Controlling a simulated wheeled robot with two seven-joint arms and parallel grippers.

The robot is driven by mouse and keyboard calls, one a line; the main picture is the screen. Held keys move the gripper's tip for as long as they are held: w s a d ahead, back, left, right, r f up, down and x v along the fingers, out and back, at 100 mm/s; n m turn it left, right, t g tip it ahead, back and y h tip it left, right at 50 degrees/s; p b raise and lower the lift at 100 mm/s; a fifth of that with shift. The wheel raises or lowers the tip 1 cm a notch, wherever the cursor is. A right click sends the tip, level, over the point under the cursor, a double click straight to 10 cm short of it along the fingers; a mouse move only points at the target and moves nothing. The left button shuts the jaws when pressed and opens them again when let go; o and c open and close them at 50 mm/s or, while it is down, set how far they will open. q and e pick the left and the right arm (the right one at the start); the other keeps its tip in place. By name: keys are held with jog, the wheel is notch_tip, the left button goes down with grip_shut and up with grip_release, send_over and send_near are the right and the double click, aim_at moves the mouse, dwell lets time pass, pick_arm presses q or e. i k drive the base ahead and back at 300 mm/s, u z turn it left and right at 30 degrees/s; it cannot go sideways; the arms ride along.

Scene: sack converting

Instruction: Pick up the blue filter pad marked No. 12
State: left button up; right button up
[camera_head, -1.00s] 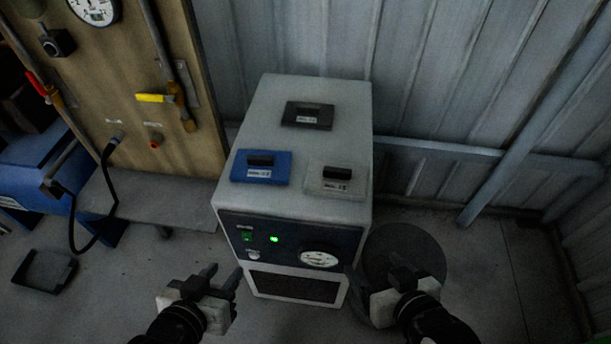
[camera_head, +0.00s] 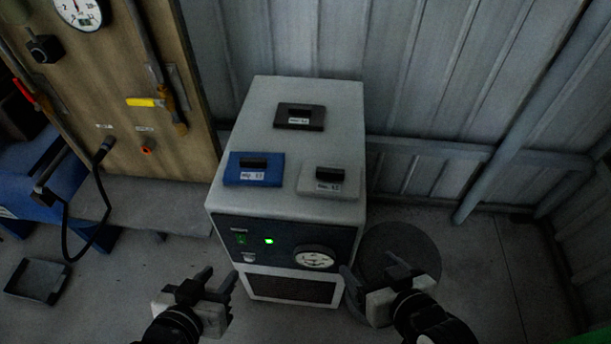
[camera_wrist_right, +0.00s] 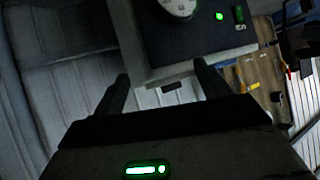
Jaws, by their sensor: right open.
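The blue filter pad (camera_head: 254,171) lies flat on top of the pale machine cabinet (camera_head: 340,98), near its front left. It has a black handle and a small white label, too blurred to read surely. A grey pad (camera_head: 328,184) lies to its right, and a black pad (camera_head: 299,118) lies behind. My left gripper (camera_head: 217,277) is low in front of the cabinet, its fingers apart and empty. My right gripper (camera_head: 372,277) is open and empty near the cabinet's front right; its spread fingers also show in the right wrist view (camera_wrist_right: 160,92). Neither gripper touches a pad.
The cabinet's front has a dark panel with a green light (camera_head: 269,241) and a dial (camera_head: 314,258). A wooden board (camera_head: 150,90) with valves and a hose stands left. A black tray (camera_head: 38,281) lies on the floor. A corrugated metal wall is behind.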

aim_at(261, 169)
jog(key=u, duration=3.45)
jog(key=k, duration=0.55)
jog(key=z, duration=1.55)
